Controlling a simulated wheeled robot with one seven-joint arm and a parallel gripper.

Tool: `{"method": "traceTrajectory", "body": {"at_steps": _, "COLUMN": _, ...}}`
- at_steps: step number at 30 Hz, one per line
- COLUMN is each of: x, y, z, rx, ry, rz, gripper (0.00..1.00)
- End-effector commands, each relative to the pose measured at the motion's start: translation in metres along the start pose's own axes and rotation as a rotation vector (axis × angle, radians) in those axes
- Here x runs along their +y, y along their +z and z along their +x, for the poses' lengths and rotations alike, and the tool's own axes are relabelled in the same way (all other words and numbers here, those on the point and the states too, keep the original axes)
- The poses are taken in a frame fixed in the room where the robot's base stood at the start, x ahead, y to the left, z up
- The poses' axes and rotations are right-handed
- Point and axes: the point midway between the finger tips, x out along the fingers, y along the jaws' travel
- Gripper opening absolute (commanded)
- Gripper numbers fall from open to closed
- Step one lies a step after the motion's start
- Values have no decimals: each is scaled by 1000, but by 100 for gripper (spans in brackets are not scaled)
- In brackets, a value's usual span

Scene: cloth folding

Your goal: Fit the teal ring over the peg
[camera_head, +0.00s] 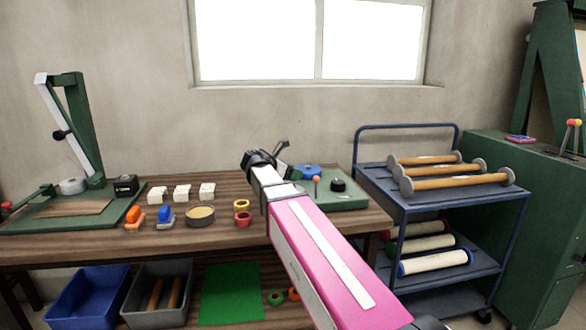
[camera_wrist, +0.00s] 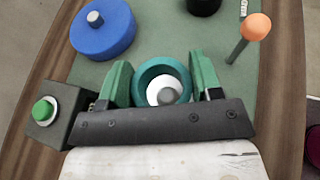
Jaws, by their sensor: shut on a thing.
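In the wrist view the teal ring (camera_wrist: 139,76) sits between the two green fingers of my gripper (camera_wrist: 161,82), which is shut on it from both sides. The peg (camera_wrist: 167,94), white with a grey top, shows through the ring's opening, toward its lower side in the picture. I cannot tell whether the ring is around the peg or still above it. In the head view my pink arm reaches over the bench to the green base board (camera_head: 347,203); the ring and peg are hidden there.
On the board stand a blue disc (camera_wrist: 102,28) with a grey stub, an orange-tipped lever (camera_wrist: 257,27) and a black knob (camera_head: 338,185). A green-button box (camera_wrist: 47,118) is close left of my gripper. Yellow and red rolls (camera_head: 242,219) lie left of my arm. A trolley (camera_head: 437,202) stands right.

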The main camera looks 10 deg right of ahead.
Motion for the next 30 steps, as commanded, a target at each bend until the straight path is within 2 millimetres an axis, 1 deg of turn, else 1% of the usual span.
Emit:
{"method": "traceTrajectory", "body": {"at_steps": 6, "x": 0, "y": -14, "z": 6, "rx": 0, "ry": 0, "rz": -2, "gripper": 36}}
{"method": "traceTrajectory", "body": {"at_steps": 15, "x": 0, "y": -29, "z": 12, "rx": 0, "ry": 0, "rz": 0, "gripper": 36}}
{"method": "traceTrajectory", "body": {"at_steps": 30, "x": 0, "y": -32, "z": 13, "rx": 0, "ry": 0, "rz": 0, "gripper": 36}}
